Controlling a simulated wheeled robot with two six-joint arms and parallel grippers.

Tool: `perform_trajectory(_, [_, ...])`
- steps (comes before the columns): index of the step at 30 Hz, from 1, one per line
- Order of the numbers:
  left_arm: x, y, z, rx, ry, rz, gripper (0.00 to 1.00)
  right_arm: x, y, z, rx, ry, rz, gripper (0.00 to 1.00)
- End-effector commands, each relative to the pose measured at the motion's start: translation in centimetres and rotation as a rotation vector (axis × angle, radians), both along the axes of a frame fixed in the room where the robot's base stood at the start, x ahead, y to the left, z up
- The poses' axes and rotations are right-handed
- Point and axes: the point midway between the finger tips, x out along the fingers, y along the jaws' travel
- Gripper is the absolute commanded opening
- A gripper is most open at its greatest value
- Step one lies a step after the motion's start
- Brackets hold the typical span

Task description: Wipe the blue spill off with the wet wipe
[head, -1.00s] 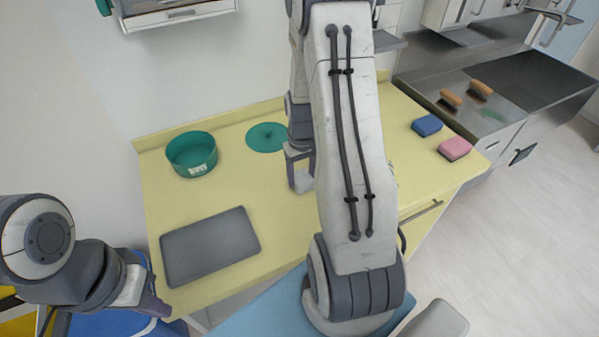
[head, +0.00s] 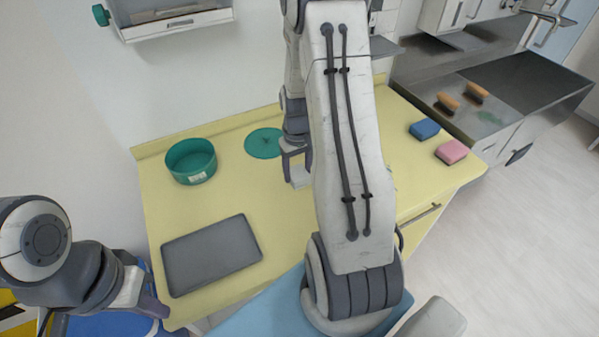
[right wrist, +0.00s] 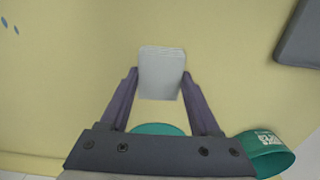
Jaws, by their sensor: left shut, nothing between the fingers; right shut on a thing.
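My right gripper (right wrist: 160,75) is shut on the wet wipe (right wrist: 162,78), a pale grey-white folded pad between its fingertips. In the head view the right gripper (head: 297,168) is low over the yellow counter, just right of the green disc; whether the wipe touches the counter I cannot tell. Small blue spots of the spill (right wrist: 16,30) show at the upper left of the right wrist view, apart from the wipe. In the head view the spill does not show; my right arm covers that part of the counter. My left gripper (head: 158,306) is shut and empty at the lower left.
A green bowl (head: 191,162), the flat green disc (head: 264,143) and a dark grey tray (head: 210,256) are on the yellow counter (head: 225,196). A blue sponge (head: 424,130) and a pink sponge (head: 451,152) lie at the right. Two brushes (head: 447,101) lie by the sink.

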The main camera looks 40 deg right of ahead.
Motion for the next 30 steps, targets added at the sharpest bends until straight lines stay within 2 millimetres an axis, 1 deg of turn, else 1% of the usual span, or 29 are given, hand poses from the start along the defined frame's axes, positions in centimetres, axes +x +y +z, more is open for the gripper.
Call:
perform_trajectory(1, [0.0,0.0,0.9,0.0,0.0,0.0,0.0,0.0,0.1,0.8,0.002,0.003,0.002,0.0])
perform_trajectory(16, [0.0,0.0,4.7,0.0,0.0,0.002,0.0,0.3,0.8,5.2,0.002,0.003,0.013,0.0])
perform_trajectory(20, [0.0,0.0,5.1,0.0,0.0,0.002,0.0,0.4,0.9,5.7,0.002,0.004,0.014,0.0])
perform_trajectory(30, [0.0,0.0,5.0,0.0,0.0,0.002,0.0,0.4,0.9,5.6,0.002,0.004,0.014,0.0])
